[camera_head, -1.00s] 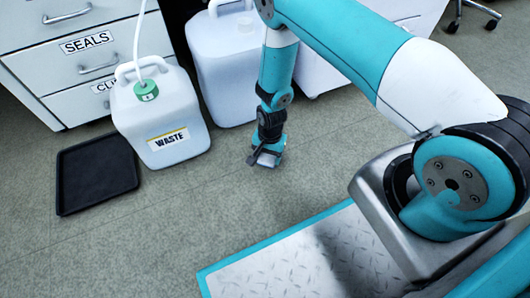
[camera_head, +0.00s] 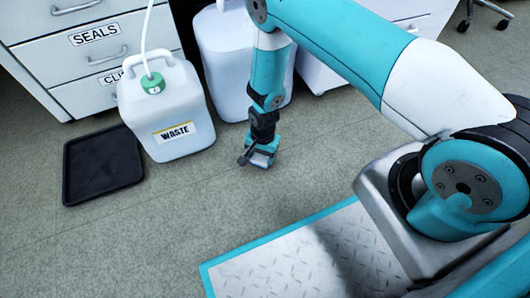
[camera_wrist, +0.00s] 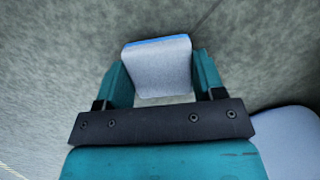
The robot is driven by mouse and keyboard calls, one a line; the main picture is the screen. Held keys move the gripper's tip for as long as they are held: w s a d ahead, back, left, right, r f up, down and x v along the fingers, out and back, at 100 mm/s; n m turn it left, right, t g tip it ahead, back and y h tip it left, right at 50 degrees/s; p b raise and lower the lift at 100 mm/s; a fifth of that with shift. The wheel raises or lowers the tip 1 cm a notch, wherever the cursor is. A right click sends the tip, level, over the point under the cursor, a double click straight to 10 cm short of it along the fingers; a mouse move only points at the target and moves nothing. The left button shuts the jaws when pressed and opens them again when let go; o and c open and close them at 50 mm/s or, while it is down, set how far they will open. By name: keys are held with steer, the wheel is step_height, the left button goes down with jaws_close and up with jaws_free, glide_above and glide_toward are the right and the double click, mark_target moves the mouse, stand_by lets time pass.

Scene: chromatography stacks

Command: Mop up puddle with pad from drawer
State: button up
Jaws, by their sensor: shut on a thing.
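My gripper (camera_head: 260,158) points down close above the floor, right of the waste can. In the wrist view my gripper (camera_wrist: 157,85) is shut on a pale grey pad (camera_wrist: 158,68) with a blue edge, one finger on each side. The pad shows only as a small pale patch in the head view (camera_head: 261,157). I cannot tell whether it touches the floor. I see no clear puddle in either view. Labelled drawers, one reading SEALS (camera_head: 95,60), stand at the upper left and look shut.
A white can marked WASTE (camera_head: 178,110) with a green cap and tube stands left of my gripper. A second white can (camera_head: 225,60) stands behind it. A black tray (camera_head: 103,165) lies on the floor at left. The floor in front is clear.

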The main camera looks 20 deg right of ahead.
stand_by(0.4)
steer(key=shift+d+p, duration=0.3)
steer(key=shift+d, duration=0.65)
stand_by(0.3)
step_height(320, 180, up, 7)
steer(key=p, duration=0.6)
